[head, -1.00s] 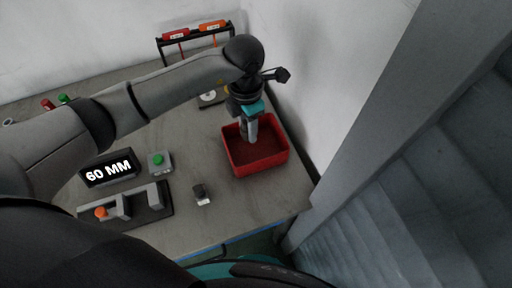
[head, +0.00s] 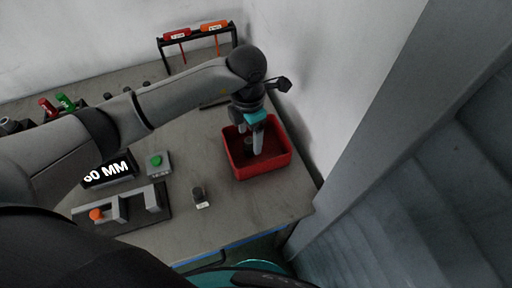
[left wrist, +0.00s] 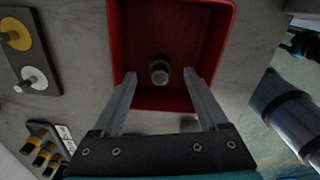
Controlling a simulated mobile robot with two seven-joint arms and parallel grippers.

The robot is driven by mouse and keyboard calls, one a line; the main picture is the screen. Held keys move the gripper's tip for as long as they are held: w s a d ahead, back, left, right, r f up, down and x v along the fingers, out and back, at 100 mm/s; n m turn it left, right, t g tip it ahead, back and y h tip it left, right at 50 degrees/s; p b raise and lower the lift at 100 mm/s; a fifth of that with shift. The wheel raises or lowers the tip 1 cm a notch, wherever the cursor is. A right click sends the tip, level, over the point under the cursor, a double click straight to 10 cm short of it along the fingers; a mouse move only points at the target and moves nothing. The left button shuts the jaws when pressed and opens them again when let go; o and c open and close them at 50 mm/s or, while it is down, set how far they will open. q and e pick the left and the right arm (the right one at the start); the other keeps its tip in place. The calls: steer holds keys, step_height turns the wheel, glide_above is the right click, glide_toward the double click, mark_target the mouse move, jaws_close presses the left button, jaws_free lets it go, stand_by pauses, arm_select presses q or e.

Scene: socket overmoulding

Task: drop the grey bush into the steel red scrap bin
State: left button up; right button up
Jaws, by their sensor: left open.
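The red scrap bin (head: 262,171) stands on the grey table near its right edge. My left gripper (head: 254,147) points down into the bin's mouth, with its fingers apart and empty. The grey bush (left wrist: 159,72) shows in the left wrist view within the bin's outline, between and beyond the fingertips, touching neither finger. It also shows as a small grey piece beside the finger in the head view (head: 248,141). I cannot tell whether it rests on the bin floor or is still in the air. My right gripper is not in view.
A dark cylinder (head: 197,194) with a white label stands left of the bin. A green-button box (head: 158,163), a "60 MM" display (head: 108,171) and a dark fixture (head: 127,211) are further left. A rack with red and orange tags (head: 197,35) stands behind. A wall rises close to the bin's right.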

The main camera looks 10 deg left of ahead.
arm_select(q)
steer(key=shift+r, duration=0.1)
step_height(320, 180, up, 15)
steer(key=p, duration=0.1)
stand_by(0.4)
stand_by(0.3)
